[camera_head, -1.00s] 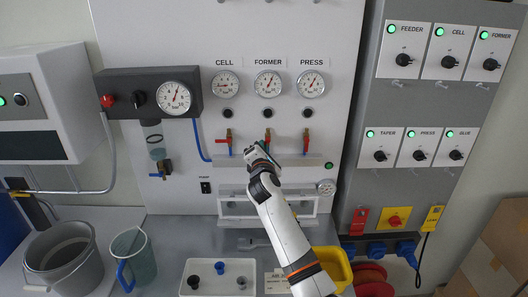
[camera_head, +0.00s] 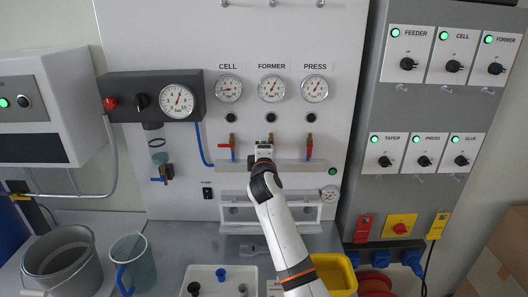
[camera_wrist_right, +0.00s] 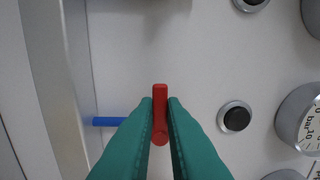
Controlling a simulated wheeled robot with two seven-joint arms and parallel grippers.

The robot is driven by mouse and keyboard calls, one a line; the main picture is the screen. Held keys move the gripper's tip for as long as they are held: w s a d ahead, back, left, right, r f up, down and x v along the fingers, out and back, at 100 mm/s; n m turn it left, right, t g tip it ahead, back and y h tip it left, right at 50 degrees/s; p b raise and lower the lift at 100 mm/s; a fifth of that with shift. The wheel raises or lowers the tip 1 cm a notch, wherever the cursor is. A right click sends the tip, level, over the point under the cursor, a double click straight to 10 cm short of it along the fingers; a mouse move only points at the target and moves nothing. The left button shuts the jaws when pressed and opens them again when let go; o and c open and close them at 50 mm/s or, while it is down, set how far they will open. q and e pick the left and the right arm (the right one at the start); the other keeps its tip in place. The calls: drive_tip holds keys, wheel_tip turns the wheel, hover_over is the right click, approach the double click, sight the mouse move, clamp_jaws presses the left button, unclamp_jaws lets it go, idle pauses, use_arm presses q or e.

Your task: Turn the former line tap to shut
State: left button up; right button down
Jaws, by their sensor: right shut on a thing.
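The former line tap (camera_head: 271,137) is below the FORMER gauge (camera_head: 272,88) in the head view, mostly hidden behind my right gripper (camera_head: 264,150). In the right wrist view its red handle (camera_wrist_right: 160,98) stands between the green fingertips of my right gripper (camera_wrist_right: 160,112), which are shut on it. The handle lies crosswise to the blue line (camera_wrist_right: 110,122) there. My left gripper is not in view.
A grey rail (camera_head: 290,166) runs below. A black button (camera_wrist_right: 236,117) is near the gripped handle.

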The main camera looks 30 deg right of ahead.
idle(0.4)
drive_tip(key=c, duration=1.5)
unclamp_jaws()
drive_tip(key=b+v, duration=0.2)
drive_tip(key=v, duration=1)
drive_tip(key=shift+b, duration=0.3)
drive_tip(key=shift+s, duration=0.1)
